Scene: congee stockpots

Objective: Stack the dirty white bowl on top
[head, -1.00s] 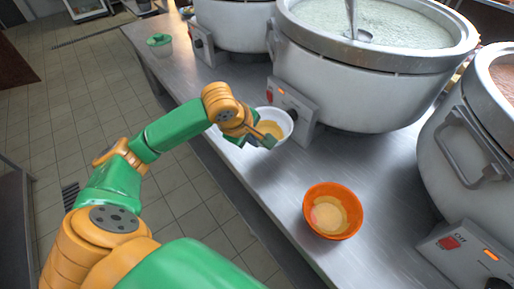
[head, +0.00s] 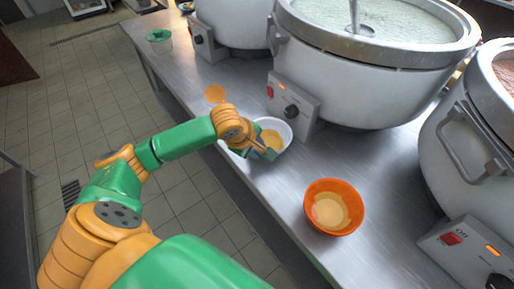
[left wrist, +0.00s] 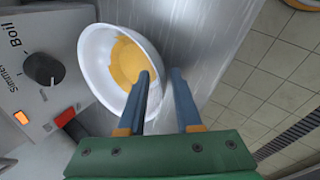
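The white bowl (head: 284,128), with orange-yellow residue inside, is at the counter's front edge below a pot's control panel. It also shows in the left wrist view (left wrist: 95,65). My left gripper (head: 267,152) is at its near side. In the left wrist view its blue fingers (left wrist: 161,74) straddle the bowl's rim, one over the inside and one outside. A gap shows between the outer finger and the rim, so the fingers look open. An orange bowl (head: 318,190) with pale residue stands upright on the counter to the right. My right gripper is not in view.
Large pots (head: 370,85) line the back of the steel counter (head: 385,190). A control panel with a knob (left wrist: 43,70) is close beside the white bowl. A flat orange round thing (head: 215,93) and a green container (head: 159,41) are farther left.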

